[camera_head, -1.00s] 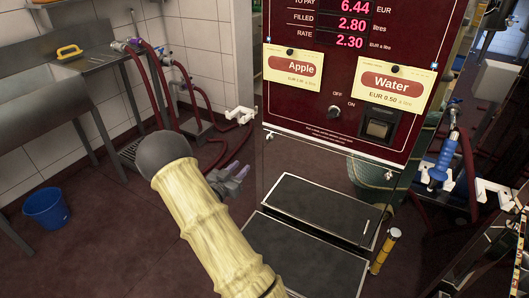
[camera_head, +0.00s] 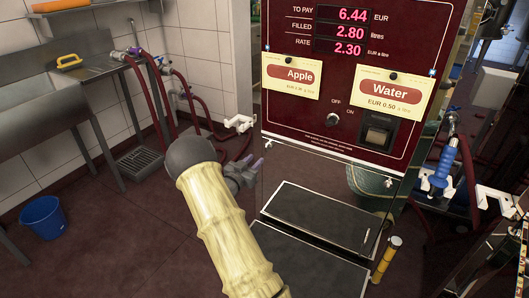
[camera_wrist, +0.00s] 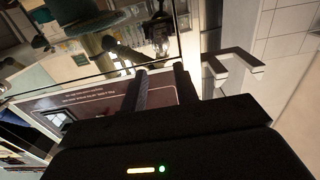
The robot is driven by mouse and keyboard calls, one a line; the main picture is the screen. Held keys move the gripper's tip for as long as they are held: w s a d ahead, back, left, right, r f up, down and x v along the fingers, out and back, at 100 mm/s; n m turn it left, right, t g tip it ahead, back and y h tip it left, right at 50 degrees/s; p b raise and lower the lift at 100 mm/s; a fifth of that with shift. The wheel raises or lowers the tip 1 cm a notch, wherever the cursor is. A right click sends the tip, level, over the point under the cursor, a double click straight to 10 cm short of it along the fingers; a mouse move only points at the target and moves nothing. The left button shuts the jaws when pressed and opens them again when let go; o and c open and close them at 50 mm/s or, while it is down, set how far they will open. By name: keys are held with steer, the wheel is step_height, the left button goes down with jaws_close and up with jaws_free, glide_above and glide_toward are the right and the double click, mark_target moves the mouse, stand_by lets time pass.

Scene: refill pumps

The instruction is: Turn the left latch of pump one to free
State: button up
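The dark red pump panel (camera_head: 340,122) carries lit figures, an Apple card (camera_head: 291,76) and a Water card (camera_head: 388,93). A small pale fitting, which looks like the left latch (camera_head: 266,142), sits at the panel's lower left corner. It is too small to tell how it is turned. My gripper (camera_head: 246,171) is below and left of that corner, in front of the steel lower front, apart from the latch as far as I can tell. In the wrist view the two dark fingers of my gripper (camera_wrist: 162,88) stand apart with nothing between them, and the panel lies behind them.
A white hook bracket (camera_head: 240,123) juts out left of the pump; it also shows in the wrist view (camera_wrist: 232,65). Dark red hoses hang at left. A black-topped step (camera_head: 320,217) and a yellow post (camera_head: 386,259) stand below. A blue nozzle (camera_head: 440,167) hangs at right.

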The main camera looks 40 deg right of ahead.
mark_target(266, 148)
steer(key=x, duration=0.7)
steer(key=shift+w+d+b, duration=0.3)
steer(key=shift+b, duration=0.1)
steer(key=shift+d, duration=0.1)
steer(key=shift+c, duration=0.2)
jaws_close()
